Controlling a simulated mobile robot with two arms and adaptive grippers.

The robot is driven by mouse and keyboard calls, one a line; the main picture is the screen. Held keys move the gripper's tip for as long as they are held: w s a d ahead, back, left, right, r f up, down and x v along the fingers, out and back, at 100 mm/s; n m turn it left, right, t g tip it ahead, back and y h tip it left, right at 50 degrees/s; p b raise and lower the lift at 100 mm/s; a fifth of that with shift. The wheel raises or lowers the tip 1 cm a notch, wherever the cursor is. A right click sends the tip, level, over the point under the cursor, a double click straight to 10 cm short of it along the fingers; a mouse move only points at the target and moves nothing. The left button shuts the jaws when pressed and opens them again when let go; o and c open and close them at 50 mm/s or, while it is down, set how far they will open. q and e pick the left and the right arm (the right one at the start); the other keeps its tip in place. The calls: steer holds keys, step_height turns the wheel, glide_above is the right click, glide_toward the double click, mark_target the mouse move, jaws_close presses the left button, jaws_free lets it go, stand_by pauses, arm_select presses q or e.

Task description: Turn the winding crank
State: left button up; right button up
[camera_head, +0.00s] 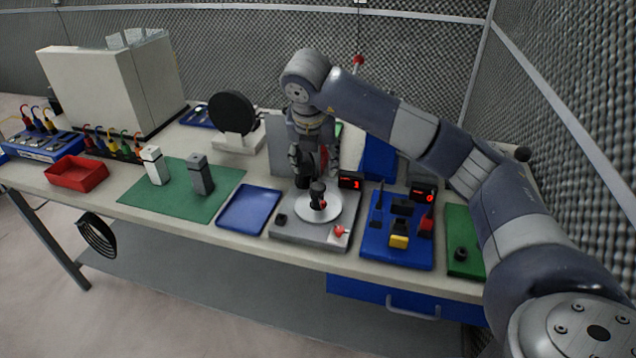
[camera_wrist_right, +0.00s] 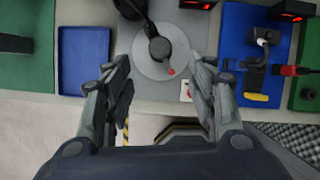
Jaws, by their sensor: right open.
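The winding crank is a dark arm (camera_wrist_right: 152,28) over a pale round disc (camera_wrist_right: 149,69). In the wrist view it runs from a hub near the disc's middle up-left to the frame's top edge. In the head view the dark crank (camera_head: 318,194) and disc (camera_head: 306,212) sit on a grey base (camera_head: 296,232). My right gripper (camera_head: 312,172) is just above and behind the crank. In the wrist view its fingers (camera_wrist_right: 163,72) are spread apart with nothing held, the disc showing between them. My left gripper is not in view.
A red-digit display (camera_head: 350,180) stands behind the disc, and a red knob (camera_head: 339,231) sits at the base's front right. A blue tray (camera_head: 249,210) lies left; a blue board (camera_head: 384,243) with upright parts stands right. A green mat (camera_head: 143,197) holds two blocks.

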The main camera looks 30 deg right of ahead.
mark_target(318, 186)
steer(key=p+x, duration=0.2)
steer(key=x, duration=0.8)
steer(key=shift+w+f, duration=0.1)
steer(key=shift+f, duration=0.3)
steer(key=c, duration=1)
